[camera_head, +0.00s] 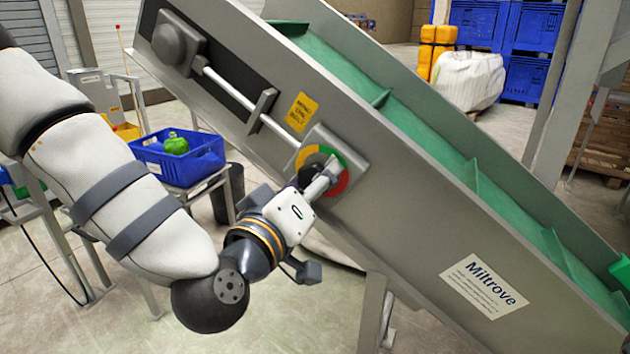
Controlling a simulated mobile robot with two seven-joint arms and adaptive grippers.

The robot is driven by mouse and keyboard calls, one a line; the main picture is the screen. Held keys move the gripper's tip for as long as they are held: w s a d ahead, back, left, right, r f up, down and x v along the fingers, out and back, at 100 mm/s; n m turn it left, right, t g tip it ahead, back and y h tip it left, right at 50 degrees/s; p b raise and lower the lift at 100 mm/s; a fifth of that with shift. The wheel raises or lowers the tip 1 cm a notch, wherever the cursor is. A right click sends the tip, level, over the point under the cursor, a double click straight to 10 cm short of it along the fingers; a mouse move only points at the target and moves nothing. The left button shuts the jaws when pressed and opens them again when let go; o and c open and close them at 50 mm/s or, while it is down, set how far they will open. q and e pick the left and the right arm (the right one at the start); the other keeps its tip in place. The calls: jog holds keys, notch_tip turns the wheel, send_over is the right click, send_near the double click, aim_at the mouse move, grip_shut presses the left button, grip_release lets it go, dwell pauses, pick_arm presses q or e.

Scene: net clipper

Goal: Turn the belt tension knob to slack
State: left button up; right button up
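The belt tension knob (313,168) is a dark knob on a plate with a green, yellow and red coloured dial (340,182), on the side of the inclined conveyor (420,205). My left gripper (328,172) is at the knob, its fingers overlapping the knob and dial in the picture. The gripper body hides part of the knob, and I cannot tell how far the fingers are closed or where the knob points. My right gripper is out of view.
A metal rod (240,105) runs along the conveyor side to a grey block (180,43). A yellow label (301,112) sits above the dial. A blue crate (178,158) with a green object (176,144) stands behind my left arm. Conveyor legs (372,315) stand below right.

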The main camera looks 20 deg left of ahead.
pick_arm(q)
jog(key=c, duration=0.7)
jog(key=shift+o, duration=0.2)
jog(key=shift+n, duration=0.3)
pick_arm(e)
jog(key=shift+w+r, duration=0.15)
pick_arm(q)
jog(key=n+p, duration=0.1)
jog(key=n, duration=0.1)
jog(key=shift+r+n, duration=0.2)
jog(key=shift+n, duration=0.2)
jog(key=n+p, duration=0.1)
jog(key=n, duration=0.4)
jog(key=shift+r+n, duration=0.1)
jog(key=shift+n, duration=0.2)
jog(key=n, duration=0.5)
jog(key=shift+p, duration=0.3)
jog(key=n, duration=0.5)
jog(key=shift+r+n, duration=0.15)
jog(key=shift+n, duration=0.15)
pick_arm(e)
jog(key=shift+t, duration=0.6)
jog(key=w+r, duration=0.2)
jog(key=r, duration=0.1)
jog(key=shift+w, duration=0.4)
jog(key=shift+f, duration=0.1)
